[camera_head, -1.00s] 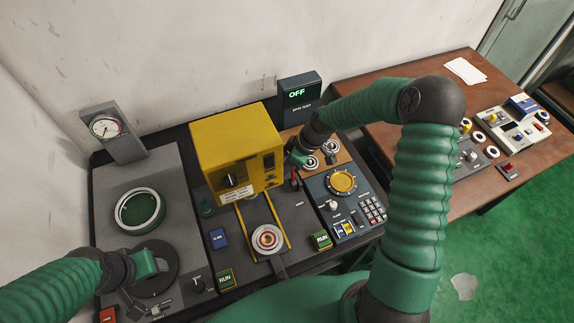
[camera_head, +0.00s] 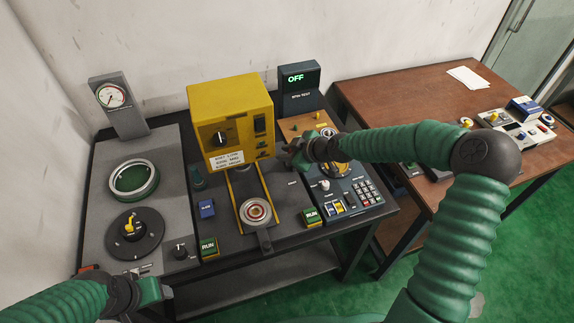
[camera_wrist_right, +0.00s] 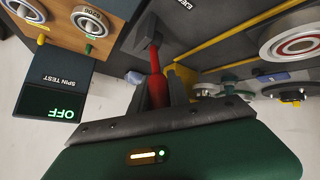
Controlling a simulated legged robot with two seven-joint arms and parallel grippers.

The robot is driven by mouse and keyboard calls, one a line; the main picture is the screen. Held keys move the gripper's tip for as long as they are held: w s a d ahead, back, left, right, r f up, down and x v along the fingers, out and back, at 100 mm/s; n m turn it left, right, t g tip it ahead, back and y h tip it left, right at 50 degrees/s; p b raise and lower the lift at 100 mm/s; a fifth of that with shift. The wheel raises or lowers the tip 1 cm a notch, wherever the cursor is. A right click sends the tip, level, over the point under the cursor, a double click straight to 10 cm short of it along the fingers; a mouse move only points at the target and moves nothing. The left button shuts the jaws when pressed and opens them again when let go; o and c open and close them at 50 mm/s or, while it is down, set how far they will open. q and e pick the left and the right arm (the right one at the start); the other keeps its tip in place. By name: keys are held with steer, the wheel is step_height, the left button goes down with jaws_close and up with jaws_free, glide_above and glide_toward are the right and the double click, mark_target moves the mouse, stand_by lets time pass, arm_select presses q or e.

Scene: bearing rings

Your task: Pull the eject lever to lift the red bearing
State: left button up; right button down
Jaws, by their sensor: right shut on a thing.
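A red lever (camera_wrist_right: 158,88) shows in the right wrist view, between the fingers of my right gripper (camera_wrist_right: 160,80), which is shut on it. In the head view my right gripper (camera_head: 288,155) is at the right side of the yellow machine (camera_head: 232,115) and hides the lever. A bearing ring with a reddish centre (camera_head: 255,210) lies at the front end of the yellow-edged chute (camera_head: 239,190); a ring with red bands also shows in the right wrist view (camera_wrist_right: 298,42). My left gripper (camera_head: 160,291) is at the lower left; its jaw opening is unclear.
The screen (camera_head: 299,80) reads OFF. A keypad panel (camera_head: 348,192) lies to the right of the chute, partly under my right forearm. A gauge (camera_head: 112,96), a green-lined ring (camera_head: 134,180) and a black dial (camera_head: 135,232) are on the left. A brown table (camera_head: 400,90) stands at the right.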

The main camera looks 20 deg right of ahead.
steer(key=shift+s+d+f+t+b, duration=0.15)
steer(key=shift+s+f+t+b, duration=0.35)
steer(key=shift+s+t+b, duration=0.45)
steer(key=shift+w+b, duration=0.1)
steer(key=shift+b, duration=0.4)
steer(key=shift+f, duration=0.1)
steer(key=c, duration=1.6)
jaws_free()
steer(key=o, duration=0.3)
steer(key=shift+d, duration=0.1)
steer(key=shift+o, duration=0.2)
